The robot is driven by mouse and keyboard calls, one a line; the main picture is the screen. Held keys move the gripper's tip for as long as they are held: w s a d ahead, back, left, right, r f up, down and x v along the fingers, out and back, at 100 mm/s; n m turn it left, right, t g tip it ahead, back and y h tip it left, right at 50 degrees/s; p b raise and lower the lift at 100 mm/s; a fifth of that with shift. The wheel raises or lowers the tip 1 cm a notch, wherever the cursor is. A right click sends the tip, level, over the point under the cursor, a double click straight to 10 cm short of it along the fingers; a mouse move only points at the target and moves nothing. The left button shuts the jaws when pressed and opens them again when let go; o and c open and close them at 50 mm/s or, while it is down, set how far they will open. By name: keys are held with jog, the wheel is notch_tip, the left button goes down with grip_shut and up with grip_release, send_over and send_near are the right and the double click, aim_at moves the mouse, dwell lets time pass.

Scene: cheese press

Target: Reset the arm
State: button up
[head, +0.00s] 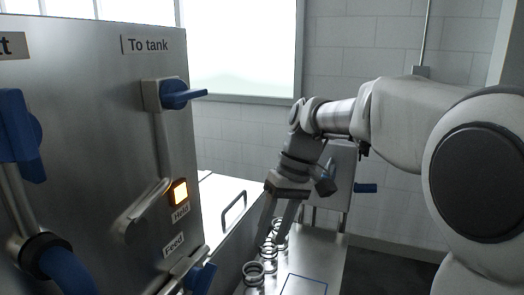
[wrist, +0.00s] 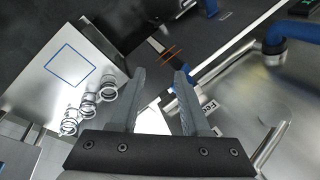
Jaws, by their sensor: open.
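My gripper (head: 280,222) hangs from my bent arm in the middle of the head view, pointing down. Its two fingers are apart with nothing between them. In the wrist view the open fingers (wrist: 158,85) point up the picture, with the metal panel to their right. In the head view the fingers overlap the metal rings on the bench behind or below them; I cannot tell the gap.
A steel panel (head: 90,110) with blue handles (head: 180,95) and a lit orange button (head: 179,191) fills the left. A second blue-handled unit (head: 366,188) stands behind my arm.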

jog(key=s+d+f+m+t+h, duration=0.1)
jog(key=s+d+m+t, duration=0.1)
jog(key=s+d, duration=0.4)
jog(key=s+d+f+m+t+h, duration=0.1)
jog(key=s+d+t, duration=0.4)
jog(key=s, duration=0.6)
jog(key=shift+s+d+m+h, duration=0.2)
jog(key=shift+d+m+h, duration=0.35)
jog(key=shift+m, duration=0.65)
jog(key=shift+a, duration=0.1)
dwell(5.0)
